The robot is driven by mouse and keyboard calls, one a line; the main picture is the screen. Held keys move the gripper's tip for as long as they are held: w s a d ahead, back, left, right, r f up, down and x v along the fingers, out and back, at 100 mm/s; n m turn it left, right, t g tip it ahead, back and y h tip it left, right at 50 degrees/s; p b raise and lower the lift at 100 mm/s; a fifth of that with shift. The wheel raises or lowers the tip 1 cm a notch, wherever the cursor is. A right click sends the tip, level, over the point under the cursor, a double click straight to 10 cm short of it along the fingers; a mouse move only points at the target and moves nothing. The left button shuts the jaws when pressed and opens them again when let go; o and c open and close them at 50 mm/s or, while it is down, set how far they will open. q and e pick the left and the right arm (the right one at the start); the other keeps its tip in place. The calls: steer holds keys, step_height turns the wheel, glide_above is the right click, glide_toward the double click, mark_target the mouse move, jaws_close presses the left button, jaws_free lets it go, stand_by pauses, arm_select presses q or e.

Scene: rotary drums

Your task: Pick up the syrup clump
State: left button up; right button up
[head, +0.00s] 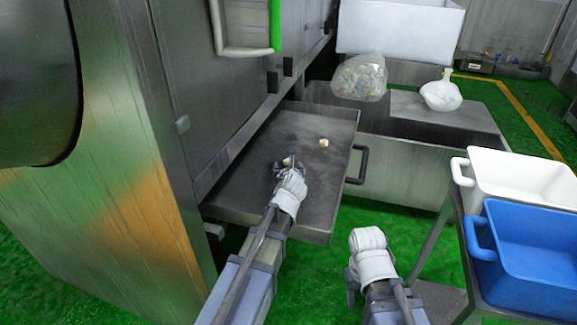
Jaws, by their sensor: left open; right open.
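The other clump (324,142) lies apart, further back and to the right on the tray. My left gripper is open and low over the tray. My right gripper (351,284) is open and empty, over the green floor in front of the tray; its fingers are partly hidden.
A steel machine wall (205,90) rises left of the tray. A white bin (525,178) and a blue bin (525,255) stand at right. Bags (360,78) (441,92) sit behind on a steel box (400,170).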

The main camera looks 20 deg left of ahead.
mark_target(288, 161)
arm_select(q)
steer(key=shift+b+x, duration=0.85)
steer(key=shift+x, duration=1.85)
steer(key=shift+d+r, duration=0.2)
jaws_close()
